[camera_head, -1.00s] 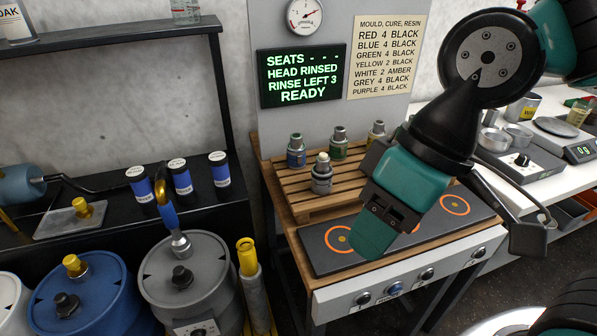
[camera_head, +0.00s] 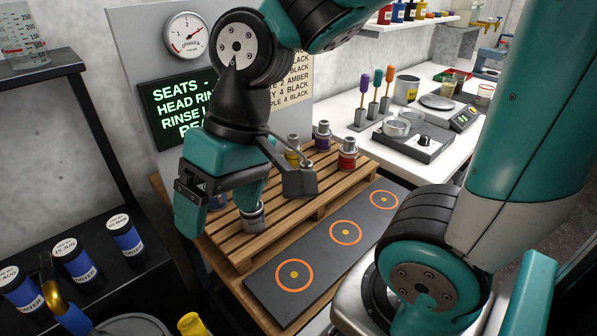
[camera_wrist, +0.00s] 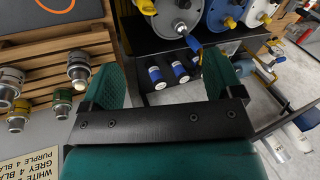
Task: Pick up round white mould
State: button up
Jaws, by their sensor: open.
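Several small round moulds with coloured bands stand on the wooden pallet (camera_head: 240,250). A grey one (camera_head: 253,219) stands at its front left, its top hidden behind my gripper's finger; it looks like the pale-capped mould (camera_wrist: 78,72) left of the fingers in the wrist view. I cannot be sure it is the white one. My gripper (camera_head: 220,205) is open and empty, beside this mould and in front of it in the head view. In the wrist view my gripper (camera_wrist: 167,85) has no mould between its fingers.
Yellow (camera_head: 293,150), purple (camera_head: 322,136) and red (camera_head: 348,155) moulds stand farther back on the pallet. A dark plate (camera_head: 318,258) with orange rings lies along the front. Blue-labelled cans (camera_head: 72,258) stand on the black shelf at left. A gauge board (camera_head: 135,60) rises behind.

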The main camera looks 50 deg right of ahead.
jog(key=w+d+m+t+p, duration=0.1)
jog(key=w+d+m+p, duration=0.2)
jog(key=w+d+m, duration=0.6)
jog(key=m+t+h+p, duration=0.2)
jog(key=m+p, duration=0.2)
jog(key=m, duration=1.8)
send_over(311, 162)
jog(key=s+d, duration=0.2)
jog(key=s, duration=0.2)
notch_tip(311, 162, down, 3)
jog(key=shift+m, duration=0.3)
jog(key=p+x, duration=0.1)
jog(key=x, duration=0.4)
jog(key=p+x, duration=0.1)
jog(key=x, duration=0.4)
jog(key=shift+d+f, duration=0.2)
jog(key=shift+f, duration=0.2)
jog(key=shift+a+p+x, duration=0.15)
jog(key=shift+p+x, duration=0.5)
jog(key=shift+x, duration=0.95)
jog(key=shift+a+p+x, duration=0.1)
jog(key=shift+p+x, duration=0.5)
jog(key=shift+x, duration=0.95)
jog(key=shift+c, duration=0.2)
